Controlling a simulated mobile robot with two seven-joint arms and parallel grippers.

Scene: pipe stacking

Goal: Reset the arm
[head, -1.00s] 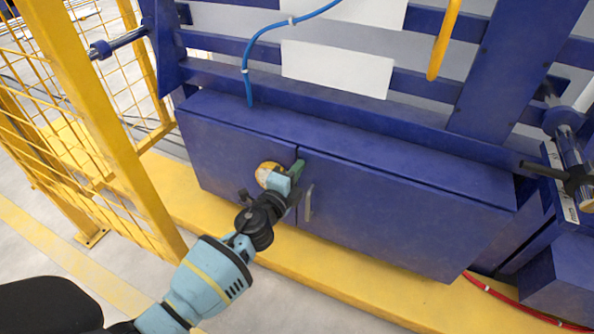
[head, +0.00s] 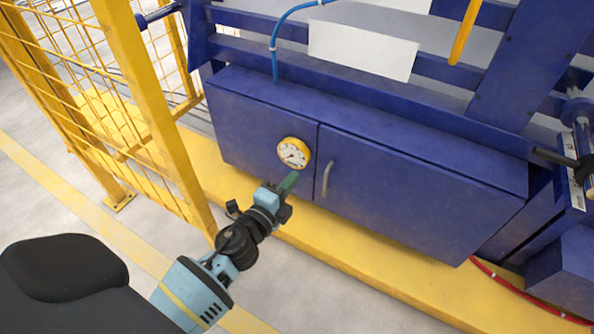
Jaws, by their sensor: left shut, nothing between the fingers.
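My left gripper (head: 289,184) is in the lower middle of the head view, at the end of my light-blue and black arm. Its green fingers are shut with nothing between them. They point toward the front of the blue cabinet (head: 420,195), just below a round gauge (head: 293,153) with a yellow rim and white dial. I cannot tell whether the fingertips touch the cabinet. My right gripper is not in view.
A metal handle (head: 327,179) is on the right cabinet door. A yellow mesh fence (head: 150,110) stands at the left. A yellow floor-level ledge (head: 340,240) runs below the cabinet. A red cable (head: 510,283) lies at the lower right.

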